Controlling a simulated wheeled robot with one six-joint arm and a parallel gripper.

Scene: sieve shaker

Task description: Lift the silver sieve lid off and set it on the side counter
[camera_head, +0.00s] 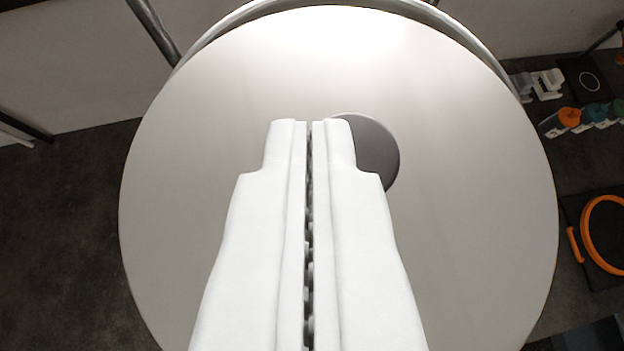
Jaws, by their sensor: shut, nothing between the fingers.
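The silver sieve lid (470,200) is a large pale round disc that fills most of the view. A dark grey round knob (378,150) is near its middle, partly hidden behind my gripper. My gripper (309,122) is white and points away from the camera, over the lid. Its two fingers are shut with nothing between them, and their tips are just left of the knob. I cannot tell how far the tips are above the lid.
An orange ring-shaped thing (587,240) lies on a dark surface at the right. Several small bottles with orange and teal caps (570,117) are at the upper right, near small white items (547,83). Metal rods stand behind the lid at the upper left. A pale wall is behind.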

